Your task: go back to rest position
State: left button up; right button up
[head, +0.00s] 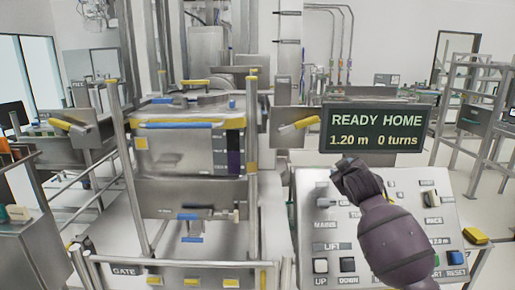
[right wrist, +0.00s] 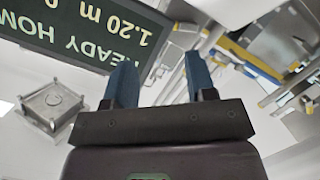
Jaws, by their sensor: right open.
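My right gripper (head: 350,178) is over the upper middle of the sloped control panel (head: 310,215) in the head view, seen from behind. Its arm comes in from the lower right and hides part of the panel. In the right wrist view its two blue fingers stand wide apart with nothing between them, so the gripper (right wrist: 160,80) is open and empty. The display (head: 376,128) above the panel reads READY HOME, 1.20 m, 0 turns. It appears upside down in the right wrist view (right wrist: 85,30). My left gripper is in neither view.
The panel has labelled LIFT buttons (head: 321,266) at lower left and a blue RESET button (head: 455,258) at lower right. A steel lift frame with yellow-capped posts (head: 252,150) stands left of the panel. A gate rail (head: 180,263) crosses in front. Open floor (head: 485,205) lies to the right.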

jog(key=s+d+f+m+g, duration=0.1)
jog(key=s+f+m+g, duration=0.1)
jog(key=s+f, duration=1.7)
jog(key=s+d+f+m+g+y+b, duration=0.1)
jog(key=s+f+m+g, duration=0.1)
jog(key=s+f, duration=1.7)
jog(key=s+m, duration=0.1)
jog(key=s, duration=0.6)
jog(key=shift+s+d+m, duration=0.3)
jog(key=shift+s, duration=0.05)
